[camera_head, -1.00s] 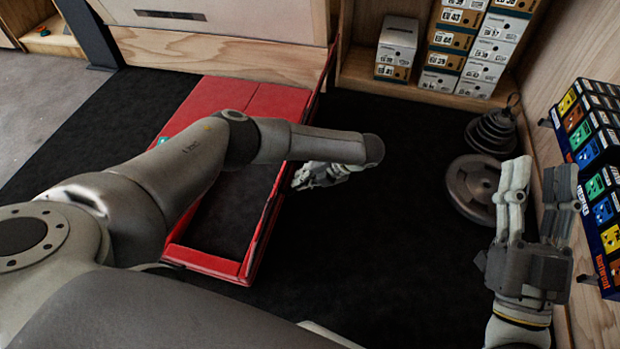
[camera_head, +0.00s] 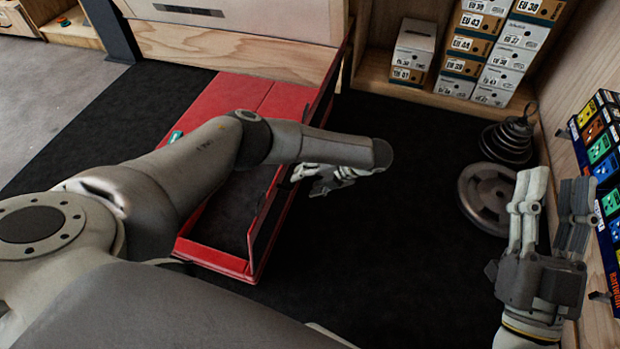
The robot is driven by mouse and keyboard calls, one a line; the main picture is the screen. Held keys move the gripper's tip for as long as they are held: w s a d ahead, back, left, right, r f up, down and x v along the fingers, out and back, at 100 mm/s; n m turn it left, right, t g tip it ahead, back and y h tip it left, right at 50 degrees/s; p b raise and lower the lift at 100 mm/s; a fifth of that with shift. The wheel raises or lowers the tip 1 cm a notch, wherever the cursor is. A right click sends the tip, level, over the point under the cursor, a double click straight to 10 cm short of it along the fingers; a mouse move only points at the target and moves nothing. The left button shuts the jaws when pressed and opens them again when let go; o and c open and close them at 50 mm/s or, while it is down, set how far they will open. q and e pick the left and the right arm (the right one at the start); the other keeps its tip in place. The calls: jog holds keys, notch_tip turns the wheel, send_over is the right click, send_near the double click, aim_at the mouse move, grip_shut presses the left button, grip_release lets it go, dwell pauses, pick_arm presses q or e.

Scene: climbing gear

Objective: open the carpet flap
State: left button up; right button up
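A red pad (camera_head: 213,259) with a dark carpet inset (camera_head: 228,215) lies on the black floor. A thin, red-edged dark flap (camera_head: 268,215) stands tilted up along its right long side. My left arm crosses over the pad and hides its middle and part of the flap. My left gripper (camera_head: 312,184) is at the flap's right side, low over the floor; whether it touches the flap or how far its fingers are apart is unclear. My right gripper (camera_head: 552,207) is at the right, fingers up, open and empty, away from the pad.
Weight plates (camera_head: 487,197) lie on the floor near my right gripper. Shoe boxes (camera_head: 489,52) stand on a wooden shelf at the back. A rack of coloured packs (camera_head: 603,150) lines the right wall. The black floor between pad and plates is clear.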

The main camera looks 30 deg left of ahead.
pick_arm(q)
jog(key=shift+s+d+f, duration=0.1)
jog(key=shift+d+f, duration=0.05)
jog(key=shift+d, duration=0.2)
jog(key=v, duration=1.1)
jog(key=shift+w+r, duration=0.2)
jog(key=shift+r, duration=0.3)
jog(key=shift+c, duration=0.6)
